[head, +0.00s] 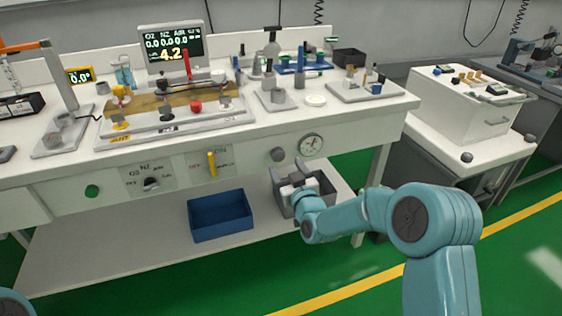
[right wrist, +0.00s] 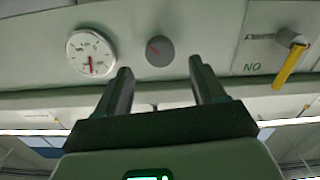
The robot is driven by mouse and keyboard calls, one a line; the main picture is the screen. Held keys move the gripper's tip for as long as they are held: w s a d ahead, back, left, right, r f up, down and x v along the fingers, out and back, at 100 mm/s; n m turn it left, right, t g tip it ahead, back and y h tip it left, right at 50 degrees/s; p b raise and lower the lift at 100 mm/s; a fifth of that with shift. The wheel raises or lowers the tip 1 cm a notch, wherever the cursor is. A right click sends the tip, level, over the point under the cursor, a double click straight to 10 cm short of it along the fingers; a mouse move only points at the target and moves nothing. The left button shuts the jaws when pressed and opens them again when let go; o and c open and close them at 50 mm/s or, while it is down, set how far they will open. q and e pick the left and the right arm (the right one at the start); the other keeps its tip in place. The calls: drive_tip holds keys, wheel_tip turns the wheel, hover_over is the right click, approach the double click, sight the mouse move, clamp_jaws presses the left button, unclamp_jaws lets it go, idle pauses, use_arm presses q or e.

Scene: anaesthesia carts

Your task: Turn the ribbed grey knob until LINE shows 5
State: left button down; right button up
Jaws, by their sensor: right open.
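The grey knob (head: 278,154) sits on the front panel of the white bench, left of a round dial gauge (head: 311,145). In the right wrist view the knob (right wrist: 160,51) shows a small red mark, and its ribs are too small to tell. My right gripper (head: 288,170) is open and empty, just below and in front of the knob. In the right wrist view the knob appears between and beyond the fingertips (right wrist: 160,68), apart from them. The display (head: 172,50) shows 4.2 in large yellow digits on its bottom line. My left gripper is out of view.
A yellow lever (head: 212,163) and a black selector (head: 151,184) are on the panel left of the knob. A blue bin (head: 220,215) and a grey bin (head: 322,184) stand on the lower shelf. Several tools crowd the bench top.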

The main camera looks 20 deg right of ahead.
sight(279, 157)
drive_tip(key=shift+w+a, duration=0.1)
drive_tip(key=shift+w, duration=2.3)
drive_tip(key=c, duration=1.1)
drive_tip(key=shift+o, duration=0.2)
drive_tip(key=shift+f, duration=0.1)
drive_tip(key=shift+f+m+b, duration=0.1)
drive_tip(key=shift+m+b, duration=0.3)
drive_tip(key=shift+b, duration=0.45)
drive_tip(key=m+b, duration=0.4)
drive_tip(key=b, duration=0.2)
drive_tip(key=shift+f, duration=0.1)
drive_tip(key=shift+r+m+b, duration=0.2)
drive_tip(key=shift+m+b, duration=1.35)
drive_tip(key=shift+m, duration=0.15)
